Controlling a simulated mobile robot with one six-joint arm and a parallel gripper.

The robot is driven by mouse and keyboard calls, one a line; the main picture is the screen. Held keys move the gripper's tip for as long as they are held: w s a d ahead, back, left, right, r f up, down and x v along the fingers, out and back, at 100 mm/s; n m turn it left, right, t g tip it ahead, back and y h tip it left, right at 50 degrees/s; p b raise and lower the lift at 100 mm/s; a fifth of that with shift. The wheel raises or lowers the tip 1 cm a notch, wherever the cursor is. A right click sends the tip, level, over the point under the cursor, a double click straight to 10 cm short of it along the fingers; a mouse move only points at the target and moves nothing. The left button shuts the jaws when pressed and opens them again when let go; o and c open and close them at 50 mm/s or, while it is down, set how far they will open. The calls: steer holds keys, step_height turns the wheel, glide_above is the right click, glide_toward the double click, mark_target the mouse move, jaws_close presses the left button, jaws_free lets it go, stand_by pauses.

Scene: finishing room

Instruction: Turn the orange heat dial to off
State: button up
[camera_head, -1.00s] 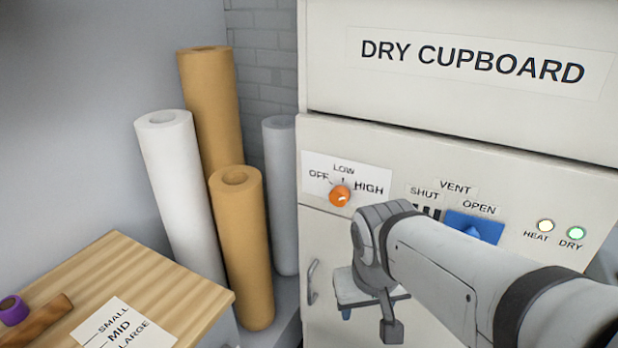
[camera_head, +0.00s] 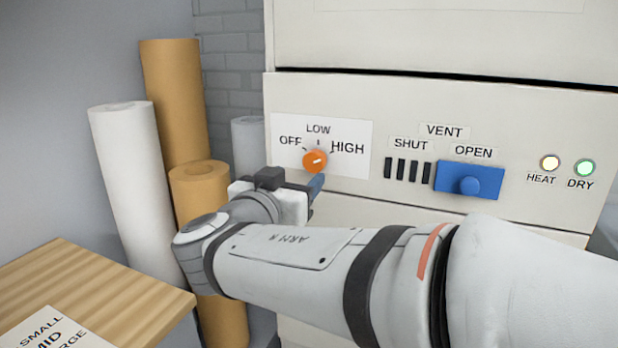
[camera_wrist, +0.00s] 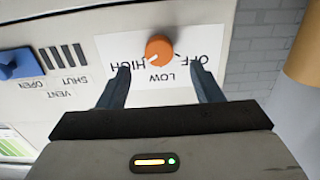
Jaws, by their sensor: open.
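The orange heat dial (camera_head: 315,161) is on a white label of the cupboard front, marked OFF, LOW and HIGH. Its pale pointer mark points right and slightly up, toward HIGH. In the wrist view the panel appears upside down, and the dial (camera_wrist: 159,48) sits between and just beyond my fingertips, its mark toward HIGH. My gripper (camera_wrist: 160,68) is open and empty, one finger on each side of the dial's line. In the head view my gripper (camera_head: 316,184) is just below the dial, mostly hidden by its own wrist. I cannot tell whether a finger touches the dial.
A blue vent slider (camera_head: 469,181) stands under OPEN, right of the dial. Paper rolls (camera_head: 130,180) stand left of the cupboard. A wooden table (camera_head: 90,285) is at lower left.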

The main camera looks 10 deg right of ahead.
mark_target(312, 165)
steer(key=x, duration=0.7)
steer(key=shift+w+d, duration=0.1)
steer(key=shift+d, duration=0.05)
steer(key=c, duration=1)
